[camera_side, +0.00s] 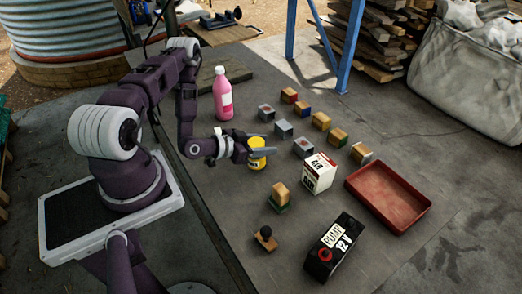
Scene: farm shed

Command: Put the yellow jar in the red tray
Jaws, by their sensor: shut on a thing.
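The yellow jar (257,163) is upright at the middle of the grey work surface, with a pale label on its side. My gripper (261,152) reaches in from the left and is shut on the jar near its top. Whether the jar's base touches the surface I cannot tell. The red tray (424,207) lies at the right, apart from the jar, and is empty.
A black pump box (335,247) is in front. Several small blocks (322,121) stand behind. A pink bottle (222,98) stands at the back left.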

